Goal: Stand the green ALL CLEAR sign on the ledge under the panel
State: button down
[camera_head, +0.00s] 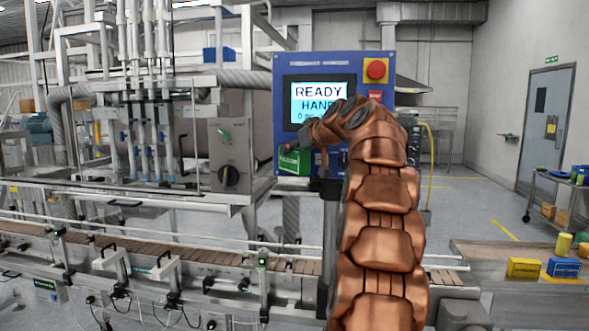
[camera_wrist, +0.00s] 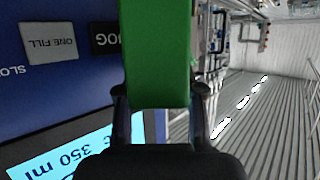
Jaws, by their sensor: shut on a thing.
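The green sign (camera_head: 293,161) is in front of the lower left corner of the blue panel (camera_head: 311,68) in the head view. Its pale lettering is partly covered by my gripper (camera_head: 312,148). In the wrist view the sign (camera_wrist: 158,50) is seen as a plain green slab. My gripper (camera_wrist: 159,97) has one finger on each side of it and is shut on it. The panel's screen (camera_head: 320,100) reads READY and HAND. I cannot make out the ledge, nor whether the sign touches it.
A red button (camera_head: 376,70) is at the panel's upper right. A conveyor (camera_head: 200,252) runs across below. A grey box with a black knob (camera_head: 231,176) is left of the sign. A yellow box (camera_head: 524,268) and a blue box (camera_head: 563,268) lie on a table at the right.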

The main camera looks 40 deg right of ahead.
aim_at(294, 166)
jog(key=shift+f, duration=2.65)
jog(key=shift+f, duration=0.15)
jog(key=c, duration=0.7)
grip_release()
jog(key=shift+r, duration=0.2)
jog(key=b+v, duration=0.2)
jog(key=v, duration=1)
jog(key=shift+f+b, duration=0.1)
jog(key=shift+b, duration=0.3)
